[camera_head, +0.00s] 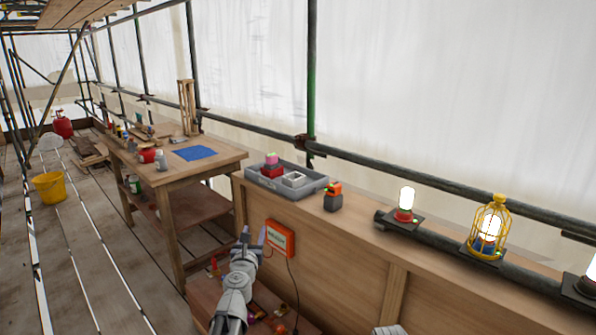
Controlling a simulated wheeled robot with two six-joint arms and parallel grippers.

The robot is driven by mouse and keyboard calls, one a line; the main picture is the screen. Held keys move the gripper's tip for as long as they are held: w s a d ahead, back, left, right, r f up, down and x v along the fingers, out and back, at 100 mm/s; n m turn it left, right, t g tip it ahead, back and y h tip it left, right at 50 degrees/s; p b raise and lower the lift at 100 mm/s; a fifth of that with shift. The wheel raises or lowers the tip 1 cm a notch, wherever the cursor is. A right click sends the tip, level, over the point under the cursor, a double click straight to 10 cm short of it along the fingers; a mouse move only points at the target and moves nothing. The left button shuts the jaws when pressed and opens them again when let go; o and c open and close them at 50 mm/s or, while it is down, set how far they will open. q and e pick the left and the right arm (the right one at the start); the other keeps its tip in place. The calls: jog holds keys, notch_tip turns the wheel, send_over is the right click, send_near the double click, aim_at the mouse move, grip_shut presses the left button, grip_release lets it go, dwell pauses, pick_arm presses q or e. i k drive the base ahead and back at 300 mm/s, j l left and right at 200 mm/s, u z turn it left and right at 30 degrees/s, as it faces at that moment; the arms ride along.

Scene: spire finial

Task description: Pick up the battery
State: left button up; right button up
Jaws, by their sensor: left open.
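A small dark block with an orange top (333,197), which looks like the battery, stands upright on the wooden ledge just right of the grey tray. My left gripper (254,237) is open and empty, its fingers pointing up. It is in front of the wooden panel, lower and to the left of the battery and clear of it. My right gripper does not show.
The grey tray (318,186) on the ledge holds a red item and a pale item. An orange box (280,238) with a cable is on the panel. A red-based lamp (405,215) and a yellow caged lamp (488,232) stand to the right. A workbench (222,160) is at left.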

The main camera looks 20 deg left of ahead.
aim_at(272, 159)
jog(key=j+z, duration=0.4)
jog(key=i+j+z, duration=0.1)
jog(key=j+z, duration=0.15)
jog(key=z, duration=0.15)
jog(key=j+z, duration=0.15)
jog(key=j, duration=0.3)
jog(key=k+j+z, duration=0.15)
jog(key=j, duration=0.35)
jog(key=j+z, duration=0.15)
jog(key=j, duration=0.3)
jog(key=k+j+z, duration=0.15)
jog(key=j, duration=0.3)
jog(key=k+j, duration=0.1)
jog(key=j, duration=0.35)
jog(key=k+j, duration=0.1)
jog(key=j, duration=0.35)
jog(key=k+j, duration=0.1)
jog(key=j, duration=0.8)
jog(key=i+j, duration=0.25)
jog(key=i, duration=0.15)
